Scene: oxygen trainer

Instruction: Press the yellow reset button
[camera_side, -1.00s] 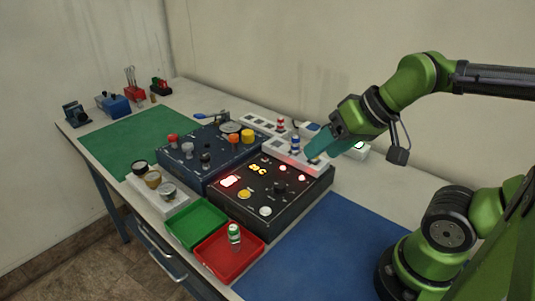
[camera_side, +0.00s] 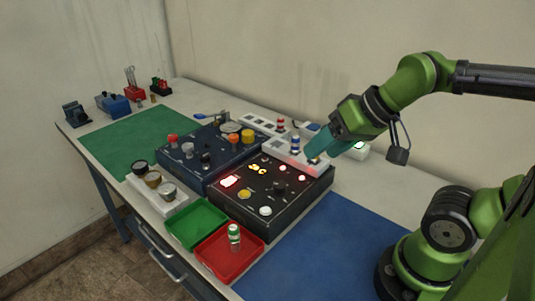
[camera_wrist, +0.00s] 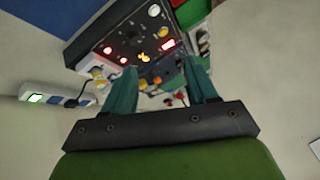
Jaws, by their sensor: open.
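The yellow reset button (camera_side: 245,194) is a round cap on the sloping top of a black control box (camera_side: 270,222), near its front left corner. In the wrist view the yellow button (camera_wrist: 163,32) shows on the box, beyond my fingertips. My gripper (camera_side: 309,148) has teal fingers and hangs above the white strip behind the box, well apart from the button. In the wrist view my gripper (camera_wrist: 158,66) has its two fingers spread, with nothing held between them.
The black box also carries a white button (camera_side: 265,211), a lit red display (camera_side: 229,181) and a dark knob. A blue box (camera_side: 185,163) with knobs stands to its left. A white strip (camera_side: 278,155) with small bottles is behind. Green (camera_side: 178,233) and red (camera_side: 216,264) trays stand in front.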

